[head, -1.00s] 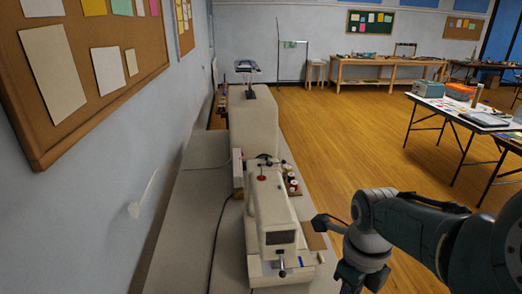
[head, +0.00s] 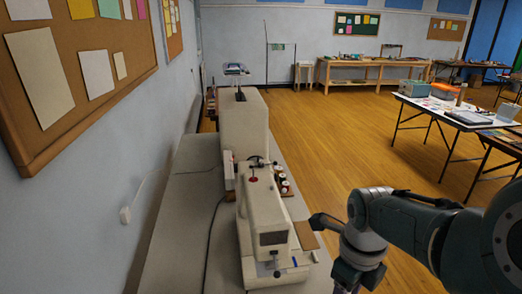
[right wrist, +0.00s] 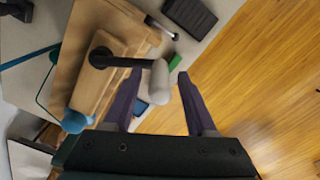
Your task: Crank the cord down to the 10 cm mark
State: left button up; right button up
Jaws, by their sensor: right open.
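In the right wrist view a wooden block (right wrist: 92,62) carries a black crank arm (right wrist: 122,61) that ends in a pale grey handle (right wrist: 159,82). My right gripper (right wrist: 160,75) is open, with one purple finger on each side of the handle; I cannot tell whether either finger touches it. A thin teal cord (right wrist: 42,88) runs beside the block near a blue rounded piece (right wrist: 75,121). No 10 cm mark is readable. In the head view my right arm comes in from the right, and its gripper is cut off below. My left gripper is out of view.
A cream sewing machine (head: 268,215) stands on the long grey bench (head: 175,235), with a taller cream unit (head: 248,125) behind it. Spools (head: 283,185) sit beside it. A dark slab (right wrist: 190,15) lies beyond the crank.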

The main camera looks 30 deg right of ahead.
notch_tip(320, 180, up, 9)
jog(key=p, duration=0.4)
jog(key=shift+f, duration=0.15)
jog(key=shift+r+p, duration=0.3)
jog(key=shift+r, duration=0.35)
